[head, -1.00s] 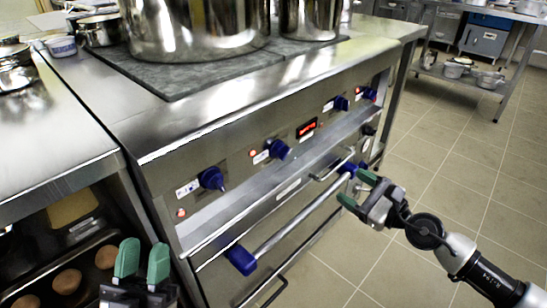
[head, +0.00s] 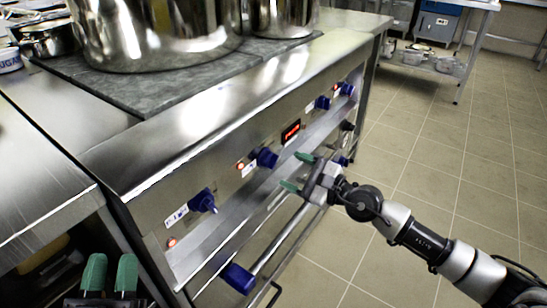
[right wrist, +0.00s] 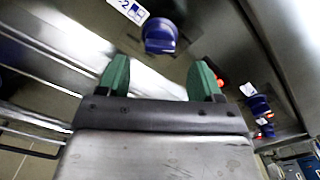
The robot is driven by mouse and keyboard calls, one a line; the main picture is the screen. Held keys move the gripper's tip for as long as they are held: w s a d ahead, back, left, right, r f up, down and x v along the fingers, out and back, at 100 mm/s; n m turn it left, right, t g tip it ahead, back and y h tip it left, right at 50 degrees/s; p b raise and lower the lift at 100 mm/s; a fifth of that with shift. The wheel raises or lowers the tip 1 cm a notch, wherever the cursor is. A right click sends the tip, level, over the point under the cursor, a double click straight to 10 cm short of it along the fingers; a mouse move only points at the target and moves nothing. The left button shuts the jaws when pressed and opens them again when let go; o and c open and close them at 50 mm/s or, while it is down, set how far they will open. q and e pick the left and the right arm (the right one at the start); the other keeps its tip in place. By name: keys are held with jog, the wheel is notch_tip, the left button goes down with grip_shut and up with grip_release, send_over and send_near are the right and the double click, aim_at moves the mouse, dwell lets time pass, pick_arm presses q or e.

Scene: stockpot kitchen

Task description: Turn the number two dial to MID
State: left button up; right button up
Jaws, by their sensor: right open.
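The number two dial is a blue knob (head: 267,157) on the steel front panel, second from the left in the head view. In the right wrist view the blue knob (right wrist: 160,36) sits ahead, just above the gap between the fingers, with a label (right wrist: 128,10) reading 2 beside it. Its setting marks are too small to read. My right gripper (head: 296,171) is open and empty, in front of the panel, to the right of and slightly below this dial, not touching it. In the wrist view its green fingers (right wrist: 160,78) are spread apart. My left gripper (head: 111,270) is open and empty at lower left.
Another blue dial (head: 203,201) is to the left; two more (head: 322,102) are beyond the red display (head: 290,131). Large pots (head: 160,30) stand on top.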

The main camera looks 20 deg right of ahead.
aim_at(276, 163)
pick_arm(q)
jog(key=shift+w+a+f+g+y, duration=0.1)
jog(key=shift+w+f+g+y, duration=0.1)
jog(key=shift+f+g, duration=0.2)
jog(key=shift+w+f+g+y, duration=0.1)
jog(key=shift+f+g+y, duration=0.1)
jog(key=shift+f+g, duration=0.15)
pick_arm(e)
jog(key=x, duration=0.4)
jog(key=shift+w+a, duration=0.2)
jog(key=shift+a, duration=0.05)
jog(key=shift+x, duration=0.8)
